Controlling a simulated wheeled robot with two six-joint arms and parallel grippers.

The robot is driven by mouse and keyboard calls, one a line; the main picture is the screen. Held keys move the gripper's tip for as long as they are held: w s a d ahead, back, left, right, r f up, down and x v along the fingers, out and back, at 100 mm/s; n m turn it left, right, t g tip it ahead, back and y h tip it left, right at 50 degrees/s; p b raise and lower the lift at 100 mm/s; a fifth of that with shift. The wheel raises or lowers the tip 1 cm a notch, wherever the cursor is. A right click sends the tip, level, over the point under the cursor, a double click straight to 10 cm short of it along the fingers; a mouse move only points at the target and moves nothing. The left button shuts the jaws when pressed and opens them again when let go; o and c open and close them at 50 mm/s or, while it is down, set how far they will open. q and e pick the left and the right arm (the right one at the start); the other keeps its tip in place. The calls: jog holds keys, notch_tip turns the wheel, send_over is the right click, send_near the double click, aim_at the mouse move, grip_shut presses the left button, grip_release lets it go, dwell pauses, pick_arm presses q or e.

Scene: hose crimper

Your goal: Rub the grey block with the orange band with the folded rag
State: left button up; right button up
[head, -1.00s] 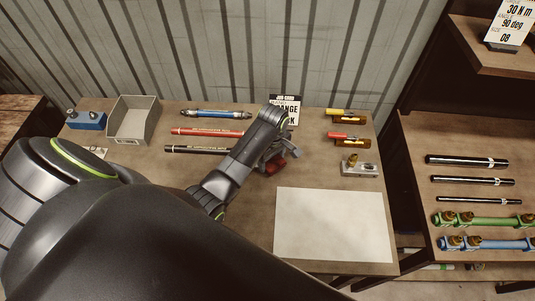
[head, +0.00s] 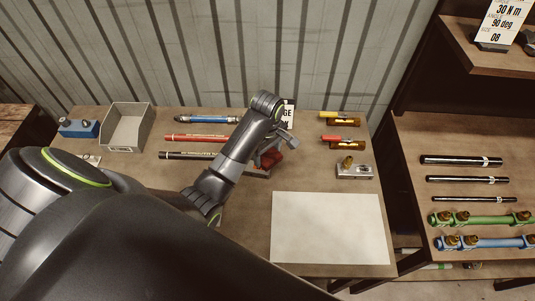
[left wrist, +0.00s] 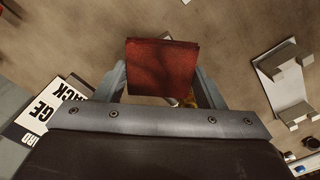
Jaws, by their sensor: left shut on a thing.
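My left gripper (head: 268,150) is shut on the folded rag, with its arm reaching across the bench from the left. The rag is a dark red square pad; it shows between the fingers in the left wrist view (left wrist: 162,68) and as a small red patch in the head view (head: 271,158). A thin grey edge (left wrist: 264,48) shows beside and below the rag, and a small yellow-orange bit (left wrist: 190,101) shows near one finger. These may belong to the grey block with the orange band, mostly hidden; I cannot tell whether the rag touches it. My right gripper is out of view.
A grey open bin (head: 128,128) and a blue block (head: 78,128) stand at the back left. Red (head: 197,138) and black (head: 188,155) pens lie near my arm. A sign (head: 288,114) stands behind the gripper. A metal block with a brass fitting (head: 355,170) lies right; a white sheet (head: 328,228) lies in front.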

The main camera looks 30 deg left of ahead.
pick_arm(q)
jog(key=shift+r, duration=1.55)
